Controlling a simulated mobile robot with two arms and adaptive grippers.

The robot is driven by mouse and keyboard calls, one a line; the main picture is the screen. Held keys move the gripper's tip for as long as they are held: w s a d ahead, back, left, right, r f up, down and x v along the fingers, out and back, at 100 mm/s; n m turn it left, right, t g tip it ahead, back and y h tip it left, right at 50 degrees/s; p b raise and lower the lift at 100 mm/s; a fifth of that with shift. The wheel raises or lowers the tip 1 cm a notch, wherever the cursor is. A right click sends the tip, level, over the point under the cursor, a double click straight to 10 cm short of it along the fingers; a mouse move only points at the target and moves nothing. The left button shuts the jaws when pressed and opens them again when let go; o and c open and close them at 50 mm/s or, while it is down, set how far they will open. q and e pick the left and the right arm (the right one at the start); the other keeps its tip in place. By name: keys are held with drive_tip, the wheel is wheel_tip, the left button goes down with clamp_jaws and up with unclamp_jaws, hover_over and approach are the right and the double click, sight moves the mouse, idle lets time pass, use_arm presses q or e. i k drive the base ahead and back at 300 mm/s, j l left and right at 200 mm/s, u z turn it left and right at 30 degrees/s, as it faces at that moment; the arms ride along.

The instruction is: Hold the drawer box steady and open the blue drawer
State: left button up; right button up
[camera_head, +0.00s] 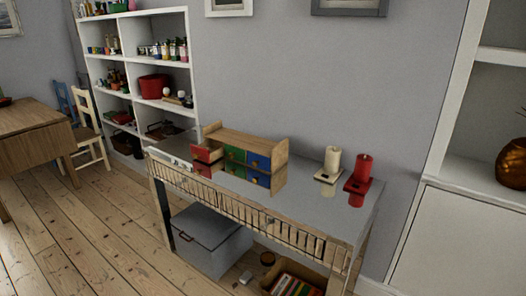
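A wooden drawer box (243,139) stands on the grey tabletop near its middle. It has two rows of coloured drawer fronts with small knobs. The upper blue drawer (258,161) is at the right end, above a lower blue drawer (259,179), and both look shut. The green drawers (235,154) in the middle look shut. The upper red drawer (207,154) at the left end sticks out, open. Neither of my grippers is in view.
A lidded grey bin (205,228) sits beneath. White shelves (132,22) and a wooden table (28,120) are at left.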

sight(259, 161)
drive_tip(key=i+j+z, duration=0.3)
drive_tip(key=z, duration=0.15)
drive_tip(key=i+j+z, duration=0.3)
drive_tip(key=z, duration=0.15)
drive_tip(key=j, duration=0.1)
